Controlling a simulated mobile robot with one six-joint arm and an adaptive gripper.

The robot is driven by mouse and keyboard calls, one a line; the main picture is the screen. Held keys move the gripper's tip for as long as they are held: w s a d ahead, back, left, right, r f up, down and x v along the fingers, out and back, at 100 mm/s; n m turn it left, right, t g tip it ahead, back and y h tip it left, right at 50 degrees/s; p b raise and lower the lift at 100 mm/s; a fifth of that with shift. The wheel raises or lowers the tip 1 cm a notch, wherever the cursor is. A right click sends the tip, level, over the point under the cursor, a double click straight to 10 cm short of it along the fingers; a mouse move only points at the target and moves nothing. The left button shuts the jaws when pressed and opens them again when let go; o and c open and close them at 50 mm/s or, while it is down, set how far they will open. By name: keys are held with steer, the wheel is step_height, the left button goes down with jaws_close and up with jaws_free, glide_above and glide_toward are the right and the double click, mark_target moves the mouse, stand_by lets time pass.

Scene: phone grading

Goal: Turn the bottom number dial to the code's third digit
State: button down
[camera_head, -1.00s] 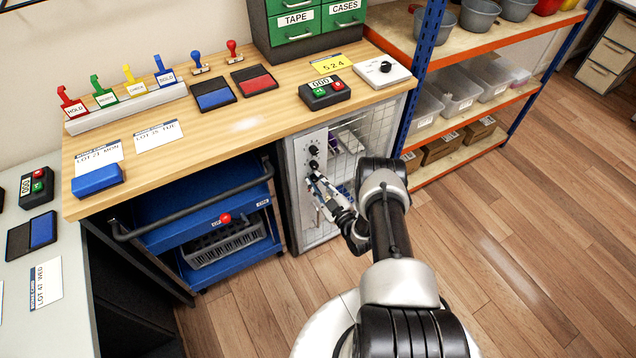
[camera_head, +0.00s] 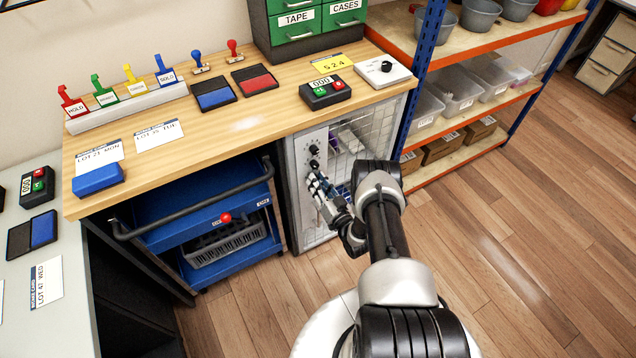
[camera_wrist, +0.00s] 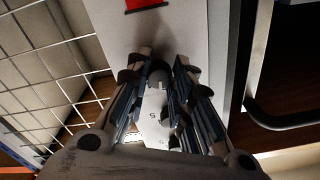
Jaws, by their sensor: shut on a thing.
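A pale panel on the front of the wire-mesh cabinet carries black number dials in a column. The top dial (camera_head: 314,149) and the dial below it (camera_head: 314,164) show in the head view. My gripper (camera_head: 316,183) is at the lowest dial and mostly hides it there. In the wrist view my gripper (camera_wrist: 157,82) has its two fingers on either side of the dark round dial (camera_wrist: 158,72), shut on it. Part of a printed number scale shows between the fingers. The dial's exact setting is hidden. A yellow card (camera_head: 332,64) on the bench reads 524.
The mesh cabinet door (camera_head: 350,137) is right of the panel. A blue cart (camera_head: 205,222) with a dark handle stands to the left under the bench. The wooden bench edge lies above my gripper. Open floor is to the right.

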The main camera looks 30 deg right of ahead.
steer(key=m, duration=0.6)
steer(key=shift+m+h, duration=0.3)
steer(key=shift+m, duration=0.2)
steer(key=c, duration=1.4)
jaws_free()
steer(key=s, duration=1.2)
steer(key=shift+f, duration=0.25)
